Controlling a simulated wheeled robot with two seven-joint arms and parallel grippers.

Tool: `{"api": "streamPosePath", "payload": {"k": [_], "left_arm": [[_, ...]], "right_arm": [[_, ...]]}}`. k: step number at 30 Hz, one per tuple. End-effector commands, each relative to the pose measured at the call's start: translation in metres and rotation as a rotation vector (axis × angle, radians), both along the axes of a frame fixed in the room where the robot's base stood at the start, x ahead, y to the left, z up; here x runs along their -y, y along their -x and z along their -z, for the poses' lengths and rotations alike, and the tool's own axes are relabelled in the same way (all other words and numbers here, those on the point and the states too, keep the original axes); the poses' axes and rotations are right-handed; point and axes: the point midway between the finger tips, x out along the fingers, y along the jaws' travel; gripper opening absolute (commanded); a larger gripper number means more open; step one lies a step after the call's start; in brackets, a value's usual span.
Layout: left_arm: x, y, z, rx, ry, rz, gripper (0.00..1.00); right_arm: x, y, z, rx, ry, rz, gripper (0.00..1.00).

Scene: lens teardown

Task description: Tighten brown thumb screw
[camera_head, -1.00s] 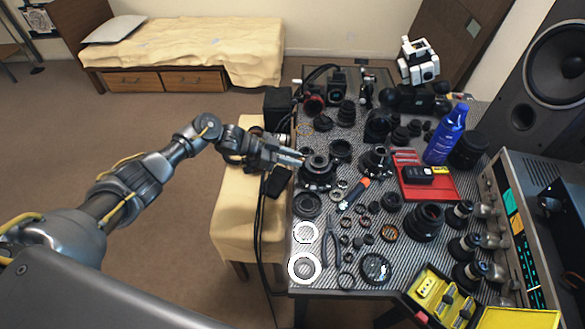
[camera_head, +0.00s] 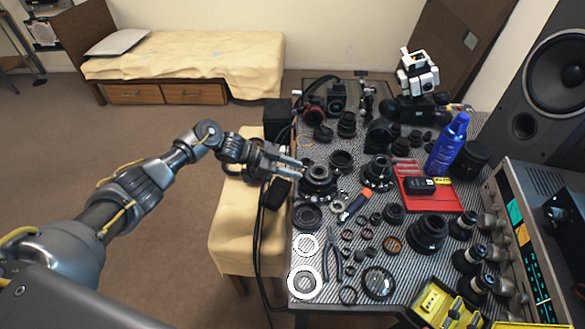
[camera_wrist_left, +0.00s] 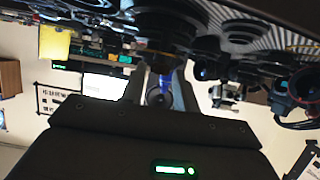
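My left gripper (camera_head: 303,170) reaches in from the left over the table's left edge. Its two fingers are apart, with a gap between them, and its tips are beside a black lens part (camera_head: 318,178). I cannot tell whether they touch it. In the left wrist view the spread fingers (camera_wrist_left: 163,82) show a gap with something blue beyond it, and dark lens parts (camera_wrist_left: 165,25) fill the top. I cannot pick out the brown thumb screw in either view; it is too small or hidden. My right gripper is not in view.
The striped table (camera_head: 325,215) is crowded with black lenses and rings. A cloth-covered stool (camera_head: 232,225) stands left of the table.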

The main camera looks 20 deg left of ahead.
Motion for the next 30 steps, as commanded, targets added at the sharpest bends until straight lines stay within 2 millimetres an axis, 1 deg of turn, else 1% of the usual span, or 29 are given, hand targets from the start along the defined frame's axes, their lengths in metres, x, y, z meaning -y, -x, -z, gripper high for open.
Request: {"api": "streamPosePath", "payload": {"k": [2,5,13,18,21,24,30], "left_arm": [[-0.003,0.0,-0.001,0.0,0.0,-0.001,0.3],[-0.013,0.003,-0.004,0.001,0.0,-0.002,0.3],[-0.061,0.014,-0.023,0.002,-0.002,-0.002,0.3],[-0.085,0.02,-0.034,0.001,-0.001,-0.001,0.3],[-0.092,0.021,-0.038,0.001,-0.001,-0.001,0.3],[-0.096,0.023,-0.041,0.001,0.0,0.0,0.3],[-0.097,0.023,-0.042,0.0,0.0,0.0,0.3]], "right_arm": [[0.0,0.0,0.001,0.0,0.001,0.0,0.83],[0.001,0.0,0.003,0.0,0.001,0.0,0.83],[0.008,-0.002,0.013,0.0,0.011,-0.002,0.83],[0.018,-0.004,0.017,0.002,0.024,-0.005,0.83],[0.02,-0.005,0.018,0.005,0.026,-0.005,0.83],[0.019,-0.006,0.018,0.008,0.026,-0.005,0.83],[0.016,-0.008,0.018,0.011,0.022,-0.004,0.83]]}}
